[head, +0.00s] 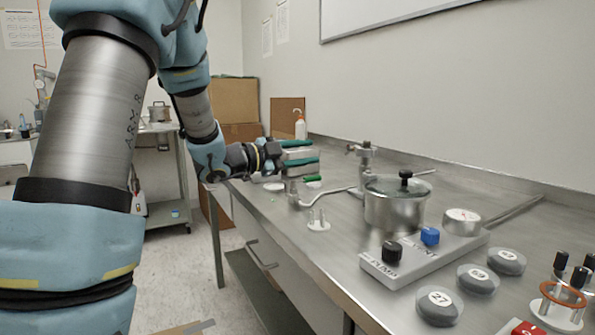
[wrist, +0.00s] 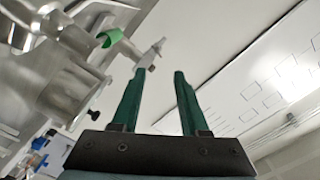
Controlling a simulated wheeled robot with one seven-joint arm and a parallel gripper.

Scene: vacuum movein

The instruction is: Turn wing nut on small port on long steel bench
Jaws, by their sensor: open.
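My gripper (head: 317,152) reaches over the far part of the long steel bench (head: 335,240), its two green fingers apart. In the wrist view, my gripper (wrist: 161,71) is open and nothing shows between the fingers. A small metal piece (wrist: 152,52), which looks like the wing nut on the small port, is just beyond the left fingertip; I cannot tell whether they touch. A green-handled fitting (wrist: 112,38) stands to its left. In the head view, a green handle (head: 312,179) shows below my gripper; the wing nut cannot be made out there.
A steel pot with black knob (head: 396,203), a control panel (head: 408,262) with knobs, a gauge (head: 462,222) and several numbered discs (head: 439,304) fill the near bench. A small white stand (head: 318,221) and bent pipe (head: 335,194) are nearer my gripper. The wall (head: 455,85) backs the bench.

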